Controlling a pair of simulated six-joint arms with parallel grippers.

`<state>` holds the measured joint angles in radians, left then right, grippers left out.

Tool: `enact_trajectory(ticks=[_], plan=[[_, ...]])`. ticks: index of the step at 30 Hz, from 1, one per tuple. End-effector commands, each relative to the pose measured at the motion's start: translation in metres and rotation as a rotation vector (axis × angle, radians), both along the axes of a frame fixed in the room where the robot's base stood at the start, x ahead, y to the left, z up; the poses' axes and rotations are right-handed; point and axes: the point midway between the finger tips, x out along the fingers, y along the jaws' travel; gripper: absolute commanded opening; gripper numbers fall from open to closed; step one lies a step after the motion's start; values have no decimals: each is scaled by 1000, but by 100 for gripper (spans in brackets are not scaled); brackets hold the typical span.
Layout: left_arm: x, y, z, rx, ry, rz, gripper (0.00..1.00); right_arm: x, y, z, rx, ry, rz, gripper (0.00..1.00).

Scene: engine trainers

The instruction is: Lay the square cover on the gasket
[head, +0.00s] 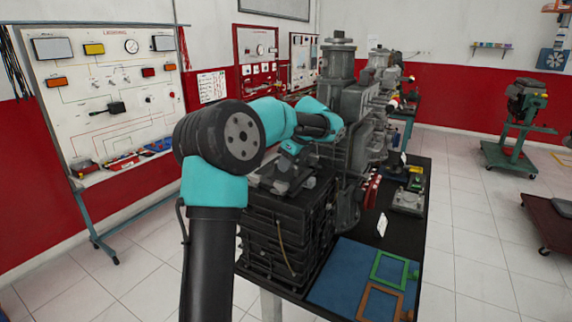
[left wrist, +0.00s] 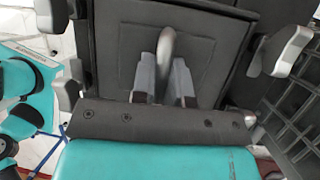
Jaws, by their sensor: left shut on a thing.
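The square cover, a dark grey plate with a raised loop handle, fills the upper middle of the left wrist view (left wrist: 118,45). My left gripper (left wrist: 164,80) has its two grey fingers on either side of the handle, shut on it. In the head view my left gripper (head: 287,165) is over the dark ribbed block, with the cover (head: 282,185) just below it at the block's top. I cannot tell whether the cover touches the block. A green frame (head: 374,268) and an orange frame (head: 366,306), both gasket-like, lie flat on the blue mat. My right gripper is not in view.
The blue mat (head: 335,275) lies on the black bench at the front right. A tall grey engine (head: 345,105) stands close behind and right of the ribbed block (head: 262,245). A small white card (head: 382,225) stands on the bench. A grey part (head: 408,202) sits farther back.

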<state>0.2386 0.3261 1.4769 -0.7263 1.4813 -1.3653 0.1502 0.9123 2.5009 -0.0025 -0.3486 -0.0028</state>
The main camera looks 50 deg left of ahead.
Motion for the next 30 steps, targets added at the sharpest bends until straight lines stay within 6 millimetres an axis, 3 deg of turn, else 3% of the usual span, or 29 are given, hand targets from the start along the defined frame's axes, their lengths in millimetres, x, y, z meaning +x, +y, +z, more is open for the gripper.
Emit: enact_trajectory(ticks=[2, 3, 12, 23, 30], plan=[[0, 0, 1, 1, -1, 0, 0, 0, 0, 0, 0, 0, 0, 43], [0, 0, 1, 1, -1, 0, 16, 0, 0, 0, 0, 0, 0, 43], [0, 0, 0, 0, 0, 0, 44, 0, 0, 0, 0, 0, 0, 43], [1, -2, 4, 0, 1, 0, 44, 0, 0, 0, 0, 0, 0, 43], [9, -12, 31, 1, -3, -1, 44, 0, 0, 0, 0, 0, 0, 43]])
